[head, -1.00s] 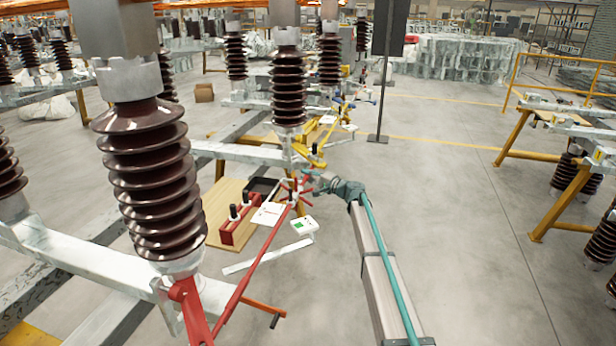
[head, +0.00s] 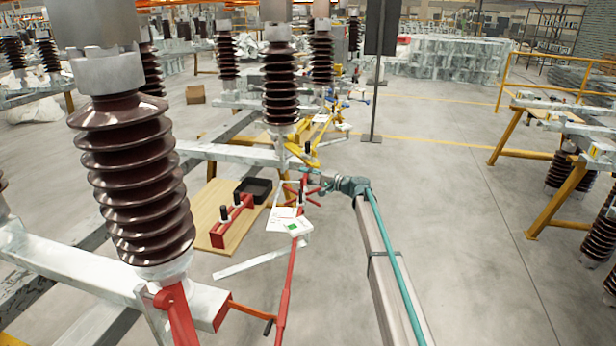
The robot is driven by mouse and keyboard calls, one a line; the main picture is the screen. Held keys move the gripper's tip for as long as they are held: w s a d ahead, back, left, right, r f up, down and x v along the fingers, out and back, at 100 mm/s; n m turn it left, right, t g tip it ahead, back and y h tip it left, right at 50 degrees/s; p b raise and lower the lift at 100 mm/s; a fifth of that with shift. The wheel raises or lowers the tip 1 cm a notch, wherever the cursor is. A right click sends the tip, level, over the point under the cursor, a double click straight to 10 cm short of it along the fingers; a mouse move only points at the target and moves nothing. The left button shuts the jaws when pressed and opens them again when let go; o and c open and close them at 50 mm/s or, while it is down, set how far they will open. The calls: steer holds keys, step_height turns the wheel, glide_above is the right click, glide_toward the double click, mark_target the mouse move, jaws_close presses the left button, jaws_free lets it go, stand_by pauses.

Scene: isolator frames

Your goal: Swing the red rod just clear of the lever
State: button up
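The red rod (head: 289,275) runs from a red spoked fitting (head: 303,192) near the middle down to the bottom edge, where its near end is cut off. A red lever (head: 177,315) hangs under the near brown insulator at lower left. An orange bar (head: 252,308) with a dark end reaches right from beside the lever, close to the rod. My gripper (head: 318,184), on the teal wrist, is at the rod's far end by the fitting. Its fingers are too small to tell whether they hold anything.
Open floor (head: 460,230) lies to the right.

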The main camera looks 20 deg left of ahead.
steer(key=shift+o, duration=0.4)
steer(key=v, duration=1.2)
steer(key=shift+f, duration=0.1)
steer(key=s+d+f+g+h+p, duration=0.1)
steer(key=s+d+f+h, duration=0.25)
steer(key=s+f, duration=0.6)
steer(key=s+d+f+n+g+h+p, duration=0.1)
steer(key=s+d+f+h, duration=0.3)
steer(key=s+f, duration=0.55)
steer(key=s+d+f+g+h+p, duration=0.15)
steer(key=s+d+f, duration=0.45)
steer(key=f, duration=0.6)
steer(key=s+d+f+g+h+p, duration=0.15)
steer(key=s+d+f, duration=0.3)
steer(key=s, duration=0.55)
steer(key=s+d+f+n+g+h, duration=0.1)
steer(key=s+d+f+h, duration=0.3)
steer(key=s, duration=0.6)
steer(key=s+d+f+g+h+p, duration=0.1)
steer(key=s+d+f, duration=0.1)
steer(key=s+d, duration=0.6)
steer(key=s+d+r+g+h+p, duration=0.1)
steer(key=s+d+p, duration=0.1)
steer(key=s, duration=1)
steer(key=s+d+g+h+p, duration=0.1)
steer(key=s+d+g+p, duration=0.1)
steer(key=s, duration=1.1)
steer(key=shift+s+d+r+g+p, duration=0.3)
steer(key=shift+d+r+p, duration=0.1)
steer(key=shift+d, duration=0.1)
